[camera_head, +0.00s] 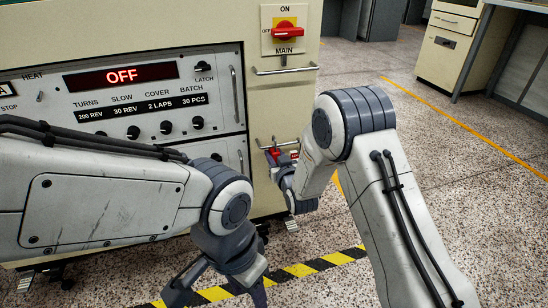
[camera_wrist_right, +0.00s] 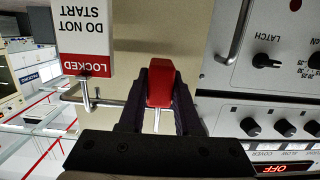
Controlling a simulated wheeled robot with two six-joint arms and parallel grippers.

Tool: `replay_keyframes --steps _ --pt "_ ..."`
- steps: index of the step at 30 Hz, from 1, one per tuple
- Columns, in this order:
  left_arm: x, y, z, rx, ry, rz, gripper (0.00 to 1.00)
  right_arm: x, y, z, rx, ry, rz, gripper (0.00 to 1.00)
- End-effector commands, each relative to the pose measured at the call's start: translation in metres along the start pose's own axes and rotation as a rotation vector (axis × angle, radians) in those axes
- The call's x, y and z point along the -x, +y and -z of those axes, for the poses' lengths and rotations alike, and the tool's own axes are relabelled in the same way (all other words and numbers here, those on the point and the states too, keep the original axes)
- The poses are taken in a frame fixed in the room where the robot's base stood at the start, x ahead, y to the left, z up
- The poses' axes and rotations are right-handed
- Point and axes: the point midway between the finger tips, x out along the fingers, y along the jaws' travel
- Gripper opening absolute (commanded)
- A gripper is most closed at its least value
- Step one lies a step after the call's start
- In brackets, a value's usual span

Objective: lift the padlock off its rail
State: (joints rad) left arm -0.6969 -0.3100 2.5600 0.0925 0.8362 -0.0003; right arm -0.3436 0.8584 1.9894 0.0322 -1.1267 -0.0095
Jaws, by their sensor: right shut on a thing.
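The padlock is red with a thin silver shackle. It shows in the right wrist view (camera_wrist_right: 160,82) between my right gripper's dark fingers (camera_wrist_right: 160,95), which are shut on it. In the head view the padlock (camera_head: 273,155) is small at the lower metal rail (camera_head: 284,145) on the cream cabinet front, partly hidden by my right gripper (camera_head: 277,163). The rail also shows in the right wrist view (camera_wrist_right: 100,101), left of the fingers. Whether the shackle is around the rail is hidden. My left gripper (camera_head: 217,293) is low in the head view, fingers apart and empty.
A red and white "LOCKED DO NOT START" tag (camera_wrist_right: 86,40) hangs at the rail, close to my right fingers. A red main switch (camera_head: 287,31) and an upper rail (camera_head: 285,70) are above. A control panel (camera_head: 150,95) is to the left. Open floor lies right.

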Motion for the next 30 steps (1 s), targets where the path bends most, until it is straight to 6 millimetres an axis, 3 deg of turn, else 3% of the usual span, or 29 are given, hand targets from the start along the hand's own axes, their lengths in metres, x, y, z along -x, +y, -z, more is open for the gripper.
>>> replay_keyframes --steps 8,30 --pt "0.000 0.000 0.000 0.000 0.000 0.000 0.50 0.006 0.000 -0.001 0.000 0.001 0.000 0.00" --pt "0.000 0.000 0.000 0.000 0.000 0.000 0.50 0.050 0.000 -0.007 0.000 0.001 0.000 0.00"
